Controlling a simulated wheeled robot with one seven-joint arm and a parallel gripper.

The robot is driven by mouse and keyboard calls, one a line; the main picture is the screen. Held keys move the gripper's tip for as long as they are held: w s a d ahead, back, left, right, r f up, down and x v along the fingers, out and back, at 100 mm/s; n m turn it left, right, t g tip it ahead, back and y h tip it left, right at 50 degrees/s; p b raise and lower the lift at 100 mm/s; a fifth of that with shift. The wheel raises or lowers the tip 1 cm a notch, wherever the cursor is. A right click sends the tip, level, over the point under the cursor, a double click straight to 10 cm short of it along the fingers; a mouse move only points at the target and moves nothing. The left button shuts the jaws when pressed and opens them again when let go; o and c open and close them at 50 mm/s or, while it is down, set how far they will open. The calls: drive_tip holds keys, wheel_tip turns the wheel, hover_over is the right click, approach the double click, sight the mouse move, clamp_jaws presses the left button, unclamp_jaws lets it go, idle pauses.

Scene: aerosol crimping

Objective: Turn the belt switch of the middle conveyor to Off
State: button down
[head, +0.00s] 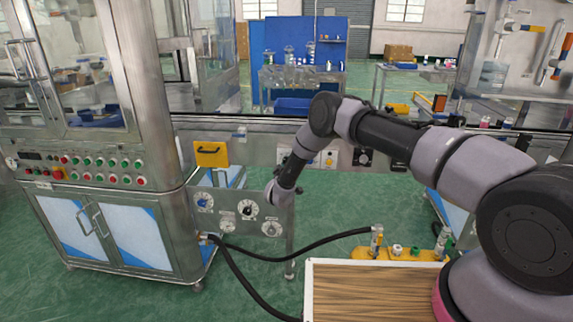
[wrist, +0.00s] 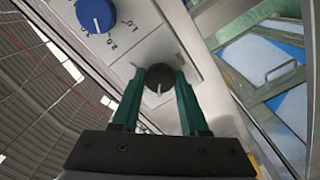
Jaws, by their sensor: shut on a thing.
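The belt switch is a black round knob (wrist: 159,77) on a pale plate, seen in the wrist view. Its white pointer line faces the bottom of that picture. My gripper (wrist: 160,82) has its two green fingers on either side of this knob and is shut on it. The fingers hide part of the plate around it. A blue dial knob (wrist: 95,14) with printed numbers sits on the same panel, up and to the left in the wrist view. In the head view my forearm hides my gripper and the knob.
A steel machine cabinet (head: 125,225) with several buttons stands at the left. A lower panel with several dials (head: 247,209) stands beside it. The conveyor frame (head: 440,163) runs across the middle. A wood-topped surface (head: 370,290) and black hoses lie in front. Green floor is open between.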

idle(0.6)
drive_tip(key=shift+c, duration=2.1)
unclamp_jaws()
drive_tip(key=shift+s, duration=0.1)
drive_tip(key=s, duration=1)
drive_tip(key=shift+s+a, duration=0.2)
drive_tip(key=shift+s, duration=0.1)
